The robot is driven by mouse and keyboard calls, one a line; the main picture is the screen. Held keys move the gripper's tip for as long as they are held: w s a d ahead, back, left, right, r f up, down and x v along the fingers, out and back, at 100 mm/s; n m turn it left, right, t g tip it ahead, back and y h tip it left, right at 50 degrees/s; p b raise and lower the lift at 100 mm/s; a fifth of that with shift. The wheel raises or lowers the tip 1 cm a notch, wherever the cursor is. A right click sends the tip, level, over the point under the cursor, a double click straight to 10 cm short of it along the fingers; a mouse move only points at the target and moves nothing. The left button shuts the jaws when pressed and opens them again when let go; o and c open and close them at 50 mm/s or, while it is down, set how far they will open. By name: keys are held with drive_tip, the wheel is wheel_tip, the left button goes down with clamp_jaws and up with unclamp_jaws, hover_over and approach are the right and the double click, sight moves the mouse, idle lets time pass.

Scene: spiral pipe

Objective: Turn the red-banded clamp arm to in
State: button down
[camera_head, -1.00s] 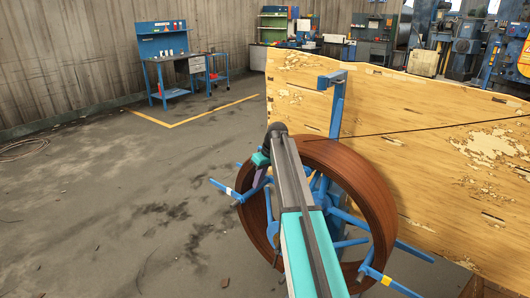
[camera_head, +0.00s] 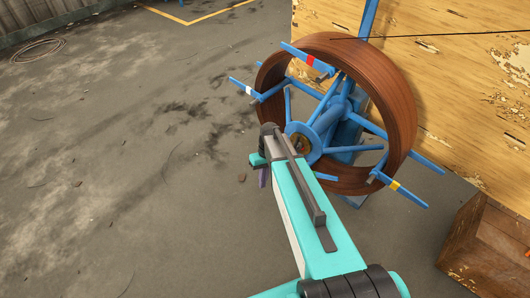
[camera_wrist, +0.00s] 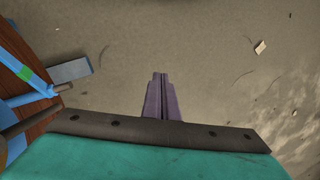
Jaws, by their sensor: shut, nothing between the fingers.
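The red-banded clamp arm (camera_head: 297,54) is a blue bar at the top left of the reel in the head view. It lies across the upper rim of the brown coil (camera_head: 402,95), and its red band is in plain sight. My gripper (camera_head: 262,178) hangs low, left of the reel hub and well below the red-banded arm. In the wrist view its purple fingers (camera_wrist: 161,88) are together and empty, pointing at bare floor. The red-banded arm cannot be made out in the wrist view.
A white-banded arm (camera_head: 240,86) and a yellow-banded arm (camera_head: 405,193) also stick out from the reel. A green-banded arm (camera_wrist: 27,72) shows at the wrist view's left edge. A wooden panel (camera_head: 450,110) stands behind; a wooden crate (camera_head: 480,250) is at right.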

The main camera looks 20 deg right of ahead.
drive_tip(key=s+a+f+g, duration=0.1)
drive_tip(key=s+f, duration=0.3)
drive_tip(key=s, duration=0.7)
drive_tip(key=s+a+f+g+h, duration=0.1)
drive_tip(key=s+a+f, duration=0.2)
drive_tip(key=s, duration=0.8)
drive_tip(key=s+a+f+m+g+h, duration=0.1)
drive_tip(key=s+f, duration=0.4)
drive_tip(key=s, duration=0.6)
drive_tip(key=shift+a+f+g, duration=0.4)
drive_tip(key=shift+a+g, duration=0.1)
drive_tip(key=shift+a, duration=0.2)
drive_tip(key=shift+s, duration=0.15)
